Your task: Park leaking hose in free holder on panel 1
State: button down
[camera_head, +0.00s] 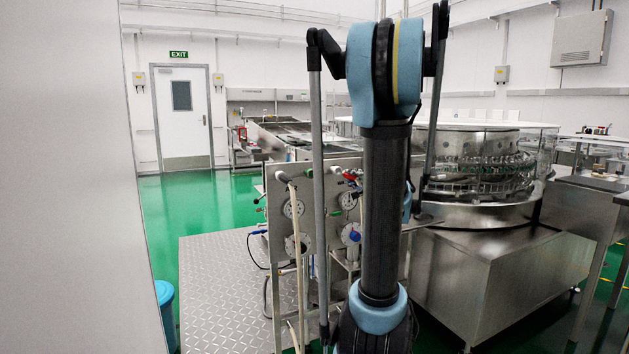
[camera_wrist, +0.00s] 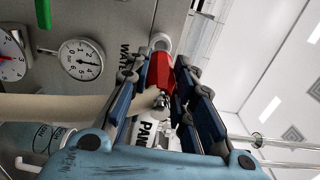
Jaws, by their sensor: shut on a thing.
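In the wrist view, my gripper (camera_wrist: 160,78) has its two blue-and-grey fingers on either side of a red hose fitting (camera_wrist: 160,70). A beige hose (camera_wrist: 60,108) runs in from the left toward this fitting, with a small metal part where they meet. A pale round ring (camera_wrist: 160,42) sits at the fitting's far end; I cannot tell whether they touch. The grey panel (camera_wrist: 100,20) behind bears "WATER" and a partly hidden "PAN" label. In the head view, my arm hides the gripper and part of the panel (camera_head: 312,242).
Pressure gauges (camera_wrist: 82,60) and a green handle (camera_wrist: 43,13) are on the panel. In the head view, another beige hose length (camera_head: 294,230) hangs down its front. The steel rotary washer (camera_head: 490,200) stands at right. A metal platform (camera_head: 215,285) lies at left.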

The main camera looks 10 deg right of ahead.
jog(key=shift+x, duration=1.6)
jog(key=shift+w+a, duration=0.2)
jog(key=shift+w, duration=0.5)
dwell(1.0)
jog(key=c, duration=1.3)
grip_release()
